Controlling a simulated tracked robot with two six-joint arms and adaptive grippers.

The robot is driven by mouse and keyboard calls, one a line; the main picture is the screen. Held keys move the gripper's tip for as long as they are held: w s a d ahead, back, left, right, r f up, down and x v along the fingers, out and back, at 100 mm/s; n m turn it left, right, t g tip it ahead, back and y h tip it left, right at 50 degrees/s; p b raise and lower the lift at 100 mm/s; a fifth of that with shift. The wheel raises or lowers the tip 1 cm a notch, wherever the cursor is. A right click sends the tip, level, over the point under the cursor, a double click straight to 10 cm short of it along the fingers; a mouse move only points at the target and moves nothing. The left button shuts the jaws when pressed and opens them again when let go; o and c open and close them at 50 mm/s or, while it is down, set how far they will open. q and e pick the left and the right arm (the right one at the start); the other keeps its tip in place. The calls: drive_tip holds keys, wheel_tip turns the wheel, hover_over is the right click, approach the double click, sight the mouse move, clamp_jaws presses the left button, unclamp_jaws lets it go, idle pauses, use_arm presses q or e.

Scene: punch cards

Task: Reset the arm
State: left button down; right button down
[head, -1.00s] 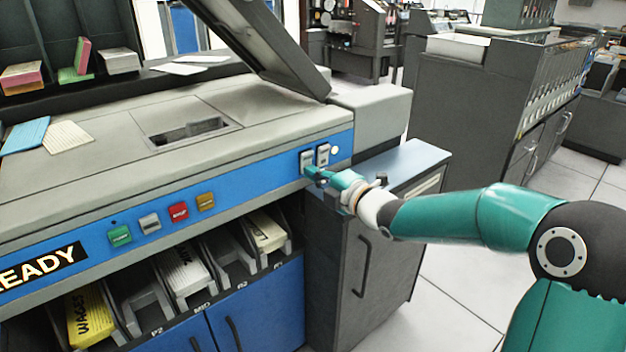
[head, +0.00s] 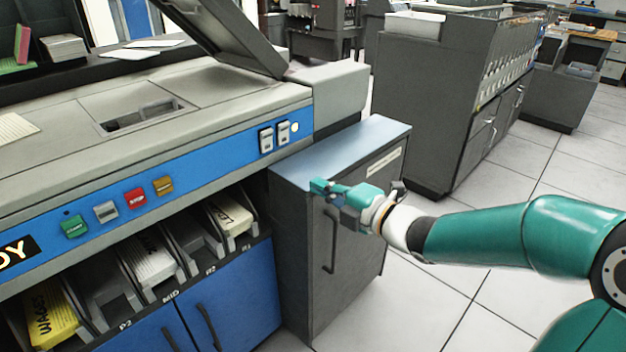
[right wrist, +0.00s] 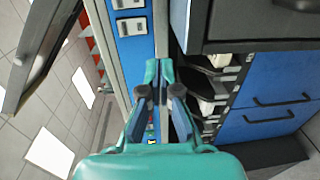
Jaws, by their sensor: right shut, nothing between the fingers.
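My right gripper (head: 322,187) is teal and shut, with nothing between its fingers. In the head view it hangs in front of the grey side cabinet, apart from the two rocker switches (head: 274,137) on the blue panel. In the right wrist view the gripper's fingertips (right wrist: 159,68) meet in the middle. The switches (right wrist: 131,14) show there at the top. My right arm (head: 500,240) reaches in from the right. My left gripper is not in view.
The card machine (head: 220,95) fills the left, with coloured buttons (head: 135,198) and several card pockets below. The grey cabinet (head: 345,150) stands close to my gripper. Another grey machine (head: 430,100) stands behind. Tiled floor (head: 420,300) is clear in front of the cabinet.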

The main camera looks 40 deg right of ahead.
drive_tip(key=shift+a, duration=0.1)
idle(0.4)
drive_tip(key=a+f+m+g+y, duration=0.1)
drive_tip(key=a+f+m+g, duration=0.15)
drive_tip(key=a+f, duration=0.6)
drive_tip(key=w+a+f+m+g+y, duration=0.1)
drive_tip(key=a+f+g+y, duration=0.3)
drive_tip(key=f, duration=0.7)
drive_tip(key=a+f+m+g+h, duration=0.1)
drive_tip(key=a+f+m+g, duration=0.1)
drive_tip(key=a+f, duration=0.7)
drive_tip(key=s+a+f+m+g+h, duration=0.25)
drive_tip(key=s+f+m+g, duration=0.55)
drive_tip(key=s+f+m, duration=0.85)
wheel_tip(320, 180, up, 31)
drive_tip(key=s+p, duration=0.1)
drive_tip(key=p, duration=3)
drive_tip(key=shift+s+a+n+y, duration=0.25)
drive_tip(key=shift+a+n+y, duration=0.1)
drive_tip(key=shift+a+n, duration=0.05)
